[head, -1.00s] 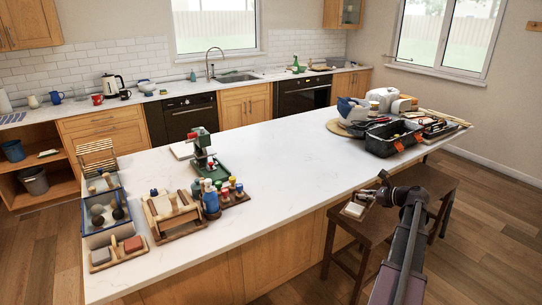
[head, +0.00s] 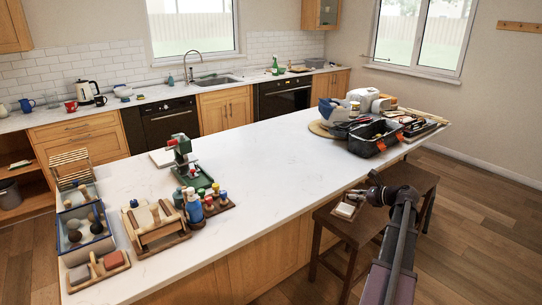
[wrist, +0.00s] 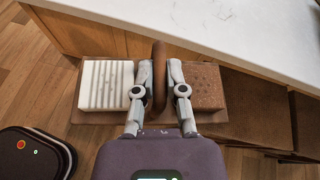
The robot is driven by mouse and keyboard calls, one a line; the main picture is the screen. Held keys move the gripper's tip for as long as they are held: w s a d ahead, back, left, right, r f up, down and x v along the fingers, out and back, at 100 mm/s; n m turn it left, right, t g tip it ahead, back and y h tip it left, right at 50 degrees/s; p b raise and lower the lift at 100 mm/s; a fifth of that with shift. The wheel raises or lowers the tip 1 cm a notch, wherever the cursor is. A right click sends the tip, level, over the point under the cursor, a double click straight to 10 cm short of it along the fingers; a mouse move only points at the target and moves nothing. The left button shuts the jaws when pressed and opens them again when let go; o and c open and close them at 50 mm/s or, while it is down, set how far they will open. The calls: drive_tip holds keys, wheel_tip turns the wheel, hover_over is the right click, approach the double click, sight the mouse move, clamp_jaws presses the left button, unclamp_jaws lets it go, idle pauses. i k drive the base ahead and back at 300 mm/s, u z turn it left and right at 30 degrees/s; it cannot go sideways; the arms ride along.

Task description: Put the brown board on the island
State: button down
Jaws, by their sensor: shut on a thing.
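The brown board (wrist: 120,117) is a small wooden carrier with an upright arched handle (wrist: 159,60). It bears a white ribbed block (wrist: 105,84) on its left and a speckled brown block (wrist: 205,88) on its right. My gripper (wrist: 159,78) is shut on the handle in the wrist view. In the head view the board (head: 343,215) and my gripper (head: 362,196) are by the island's near side, partly hidden by the arm. The island (head: 270,165) has a white top, and the board is outside its front edge.
Brown stools (head: 350,232) stand against the island's near side, by the board. The island's left end holds wooden racks, a green device (head: 185,160) and bottles. Its right end holds a black tool bag (head: 375,138) and other items. The middle of the top is clear.

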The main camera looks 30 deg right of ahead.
sight(277, 161)
drive_tip(key=z, duration=0.2)
drive_tip(key=i, duration=0.95)
drive_tip(key=u, duration=0.25)
